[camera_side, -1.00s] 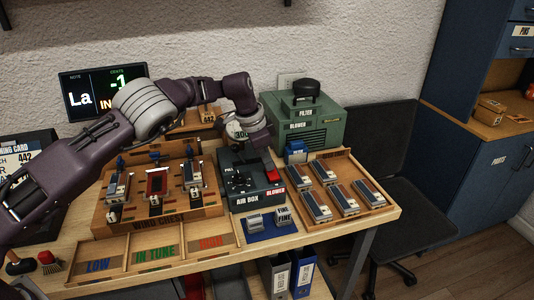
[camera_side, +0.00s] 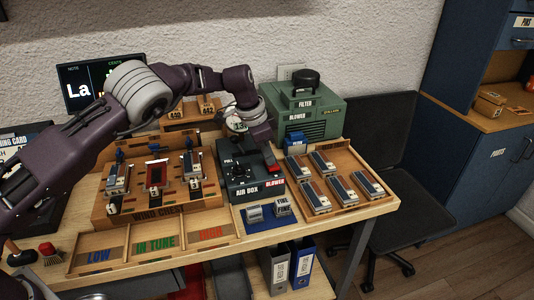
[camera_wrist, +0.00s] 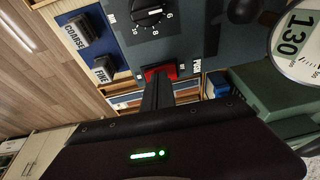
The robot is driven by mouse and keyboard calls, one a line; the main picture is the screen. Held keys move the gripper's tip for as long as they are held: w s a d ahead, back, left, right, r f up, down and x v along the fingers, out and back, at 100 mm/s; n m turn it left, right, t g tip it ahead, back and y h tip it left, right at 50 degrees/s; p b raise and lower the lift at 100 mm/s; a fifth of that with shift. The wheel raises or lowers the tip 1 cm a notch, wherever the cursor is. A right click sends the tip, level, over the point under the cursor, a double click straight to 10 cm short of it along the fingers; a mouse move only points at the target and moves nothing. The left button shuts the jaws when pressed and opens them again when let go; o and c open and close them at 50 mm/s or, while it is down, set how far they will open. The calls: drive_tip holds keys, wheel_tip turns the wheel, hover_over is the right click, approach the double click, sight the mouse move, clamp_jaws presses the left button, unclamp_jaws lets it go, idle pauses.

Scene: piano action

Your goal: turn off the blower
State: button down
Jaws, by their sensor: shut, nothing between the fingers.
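The red blower switch (camera_side: 274,170) sits on the right part of the dark air box (camera_side: 237,178), beside the BLOWER label. My gripper (camera_side: 270,161) is shut and empty, with its fingertips down at the switch. In the wrist view, the closed fingers (camera_wrist: 158,88) overlap the near edge of the red switch (camera_wrist: 160,70); I cannot tell how hard they press or which way the rocker is tilted. The green blower (camera_side: 306,120) stands behind the box. A round gauge (camera_wrist: 300,45) reads 130 in the wrist view.
The wind chest (camera_side: 158,200) with reeds stands left of the air box. A wooden tray (camera_side: 378,203) of several reeds lies to the right. COARSE and FINE blocks (camera_side: 283,206) sit in front. A black knob with a dial (camera_wrist: 150,14) is close to the switch.

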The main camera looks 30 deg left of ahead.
drive_tip(key=a+r, duration=0.3)
drive_tip(key=r, duration=1)
drive_tip(key=shift+s+a+r, duration=0.2)
drive_tip(key=shift+a+r, duration=0.05)
drive_tip(key=shift+a, duration=0.1)
drive_tip(key=s+a+r+n, duration=0.45)
drive_tip(key=s+r, duration=0.25)
drive_tip(key=r, duration=0.3)
drive_tip(key=s+a+r+n+t, duration=0.15)
drive_tip(key=s+r, duration=0.35)
drive_tip(key=s, duration=0.6)
drive_tip(key=s+f+n+y, duration=0.1)
drive_tip(key=s+f, duration=0.3)
drive_tip(key=s, duration=0.9)
drive_tip(key=s+f+n+t+y, duration=0.1)
drive_tip(key=s+f, duration=0.3)
drive_tip(key=s, duration=0.9)
drive_tip(key=shift+s+f+n, duration=0.25)
drive_tip(key=shift+s+n, duration=0.1)
drive_tip(key=shift+n, duration=0.15)
